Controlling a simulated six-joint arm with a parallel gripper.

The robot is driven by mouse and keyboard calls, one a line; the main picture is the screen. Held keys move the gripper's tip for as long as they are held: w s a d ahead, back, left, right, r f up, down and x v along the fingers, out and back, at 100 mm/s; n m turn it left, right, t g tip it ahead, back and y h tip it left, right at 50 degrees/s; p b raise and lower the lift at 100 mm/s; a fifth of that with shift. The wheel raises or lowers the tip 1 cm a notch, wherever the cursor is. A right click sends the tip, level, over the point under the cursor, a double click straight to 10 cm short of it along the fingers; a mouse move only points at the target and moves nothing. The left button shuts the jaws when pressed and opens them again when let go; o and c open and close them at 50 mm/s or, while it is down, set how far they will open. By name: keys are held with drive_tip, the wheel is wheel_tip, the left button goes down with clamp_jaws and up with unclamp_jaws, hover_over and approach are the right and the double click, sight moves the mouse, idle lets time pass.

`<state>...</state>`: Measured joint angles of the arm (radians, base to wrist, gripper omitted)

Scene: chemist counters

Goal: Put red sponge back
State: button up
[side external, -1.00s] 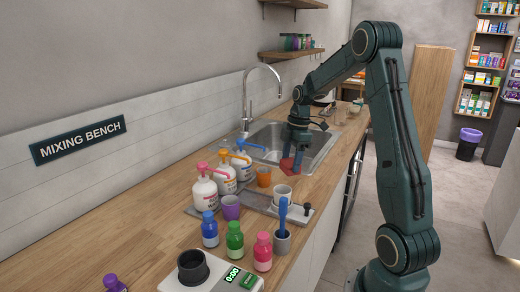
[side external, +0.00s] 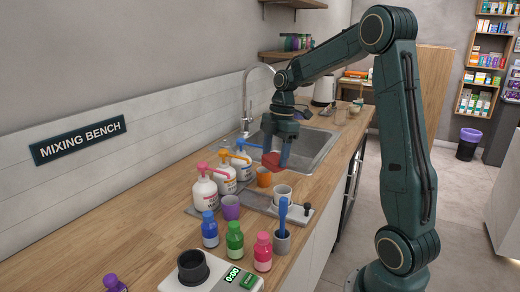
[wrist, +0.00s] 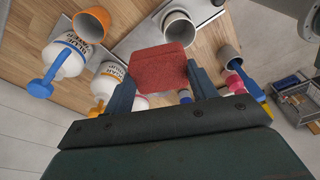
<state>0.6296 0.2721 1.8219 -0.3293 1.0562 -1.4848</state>
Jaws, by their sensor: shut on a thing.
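The red sponge (side external: 273,161) is held between the two fingers of my gripper (side external: 276,153). In the side external view it hangs in the air above the counter at the near edge of the sink, just over the orange cup. In the wrist view the sponge (wrist: 158,68) sits between the fingertips of my gripper (wrist: 160,80), with a finger on each side of it. My gripper points down. The place where the sponge belongs cannot be told from these frames.
The sink (side external: 318,148) lies behind the sponge. Below and in front stand pump bottles (side external: 204,189), an orange cup (side external: 264,177), a white cup (side external: 282,194), a purple cup (side external: 231,207) and a grey holder (side external: 282,242) with a blue-handled tool. The faucet (side external: 245,110) rises at the back.

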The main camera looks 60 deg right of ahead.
drive_tip(key=s+a+r+n, duration=0.2)
drive_tip(key=a+r+n, duration=0.3)
drive_tip(key=a, duration=0.7)
wheel_tip(320, 180, up, 2)
drive_tip(key=shift+s+a+g, duration=0.35)
drive_tip(key=shift+a+g, duration=0.05)
drive_tip(key=shift+f, duration=0.1)
wheel_tip(320, 180, down, 20)
drive_tip(key=shift+r, duration=0.1)
drive_tip(key=o, duration=1)
drive_tip(key=shift+o, duration=0.2)
wheel_tip(320, 180, up, 12)
drive_tip(key=d, duration=0.2)
